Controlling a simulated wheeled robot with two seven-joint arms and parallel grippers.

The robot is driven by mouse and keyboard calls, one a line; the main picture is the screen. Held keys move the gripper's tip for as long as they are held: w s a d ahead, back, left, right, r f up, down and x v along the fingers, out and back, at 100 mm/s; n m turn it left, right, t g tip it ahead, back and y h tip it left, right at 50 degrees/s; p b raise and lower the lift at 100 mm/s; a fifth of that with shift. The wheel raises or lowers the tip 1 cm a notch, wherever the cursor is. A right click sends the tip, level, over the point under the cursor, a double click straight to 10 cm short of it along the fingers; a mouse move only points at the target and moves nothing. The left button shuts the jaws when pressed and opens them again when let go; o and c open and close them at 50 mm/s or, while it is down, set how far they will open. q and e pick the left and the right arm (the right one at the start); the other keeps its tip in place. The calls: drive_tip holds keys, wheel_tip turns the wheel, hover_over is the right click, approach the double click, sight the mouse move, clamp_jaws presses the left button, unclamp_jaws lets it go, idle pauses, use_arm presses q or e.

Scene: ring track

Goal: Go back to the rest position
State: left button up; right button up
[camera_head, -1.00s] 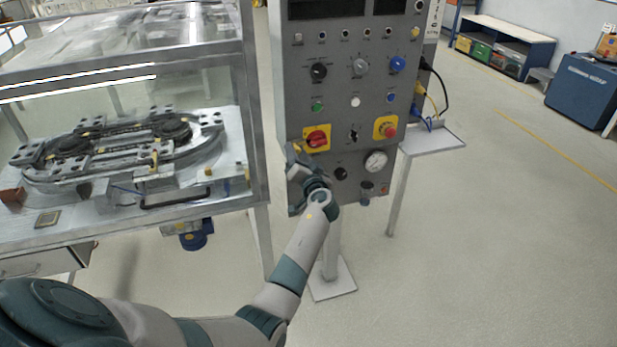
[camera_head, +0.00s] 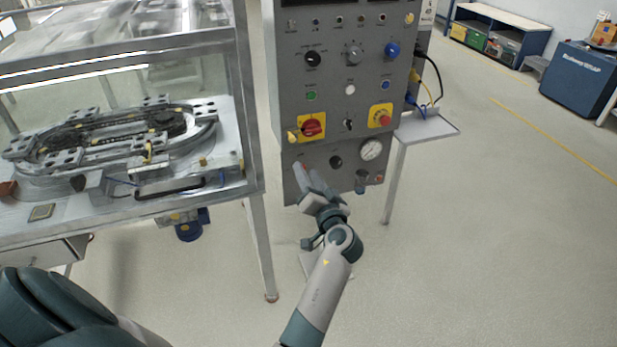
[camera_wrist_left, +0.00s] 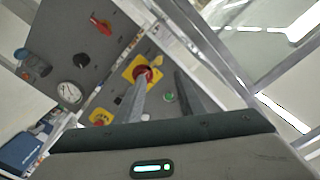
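My left gripper (camera_head: 312,182) is in front of the lower left part of the grey control panel (camera_head: 330,87), its fingers pointing up towards the panel. It looks open and empty. In the left wrist view its two fingers (camera_wrist_left: 166,92) stand apart with a gap between them, and a red knob on a yellow plate (camera_wrist_left: 131,70) shows beyond the left finger. In the head view the red rotary switch (camera_head: 312,126) sits above the fingertips, clear of them. My right gripper is not in view.
A framed glass enclosure (camera_head: 252,130) with an oval ring track (camera_head: 98,150) stands at the left. A small side shelf (camera_head: 432,128) juts out right of the panel. A blue cabinet (camera_head: 577,80) stands at the far right. The floor (camera_head: 480,240) at right is clear.

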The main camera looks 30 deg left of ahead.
use_arm(q)
drive_tip(key=shift+s+d, duration=0.15)
drive_tip(key=shift+f, duration=0.1)
idle(0.4)
